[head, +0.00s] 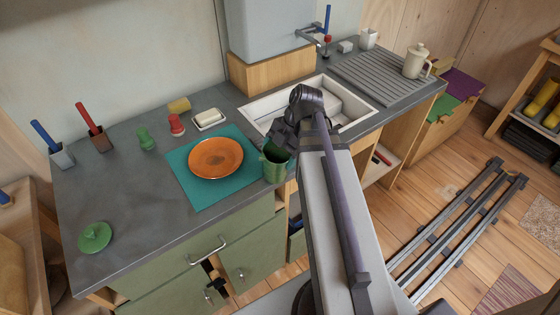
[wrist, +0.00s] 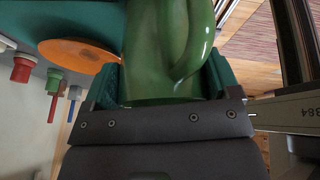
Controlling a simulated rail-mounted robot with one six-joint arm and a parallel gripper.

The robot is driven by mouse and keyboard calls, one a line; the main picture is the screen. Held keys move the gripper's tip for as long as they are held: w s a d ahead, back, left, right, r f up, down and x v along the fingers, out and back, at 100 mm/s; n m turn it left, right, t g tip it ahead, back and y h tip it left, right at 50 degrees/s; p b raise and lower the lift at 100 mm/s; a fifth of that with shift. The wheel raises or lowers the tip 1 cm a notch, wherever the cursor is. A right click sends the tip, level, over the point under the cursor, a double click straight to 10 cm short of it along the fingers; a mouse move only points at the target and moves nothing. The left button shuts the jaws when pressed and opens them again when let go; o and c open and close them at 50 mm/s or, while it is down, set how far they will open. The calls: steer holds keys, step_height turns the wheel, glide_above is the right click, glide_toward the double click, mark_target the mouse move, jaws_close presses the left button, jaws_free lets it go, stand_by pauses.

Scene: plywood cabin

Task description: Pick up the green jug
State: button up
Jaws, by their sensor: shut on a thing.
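The green jug (head: 275,165) is at the front edge of the counter in the head view, beside the teal mat. In the wrist view the jug (wrist: 160,50) fills the top middle, with its handle toward the right. My gripper (head: 283,146) is at the jug, and its teal fingers (wrist: 165,85) sit on both sides of the jug's body. It is shut on the jug. In the head view my arm and gripper hide part of the jug. I cannot tell whether the jug touches the counter.
An orange plate (head: 216,158) lies on the teal mat (head: 188,192) left of the jug. A green lid (head: 95,237) lies at the counter's left. Shakers, a butter dish (head: 209,118) and brush holders stand behind. The sink (head: 350,108) is behind my arm. A cream jug (head: 415,62) stands at right.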

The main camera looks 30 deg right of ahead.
step_height(320, 180, up, 10)
steer(key=p, duration=1)
steer(key=w+d+f+m+t+h+b, duration=0.3)
steer(key=w+d+f+m+t+b, duration=0.1)
steer(key=w+d+f+m+b, duration=1.15)
steer(key=shift+m, duration=0.35)
steer(key=w+d, duration=0.4)
steer(key=d, duration=0.1)
steer(key=w+d, duration=0.4)
steer(key=d, duration=0.2)
steer(key=w+d, duration=0.4)
steer(key=d, duration=0.2)
steer(key=shift+d+r, duration=0.15)
steer(key=shift+d, duration=0.05)
steer(key=shift+a+r, duration=0.1)
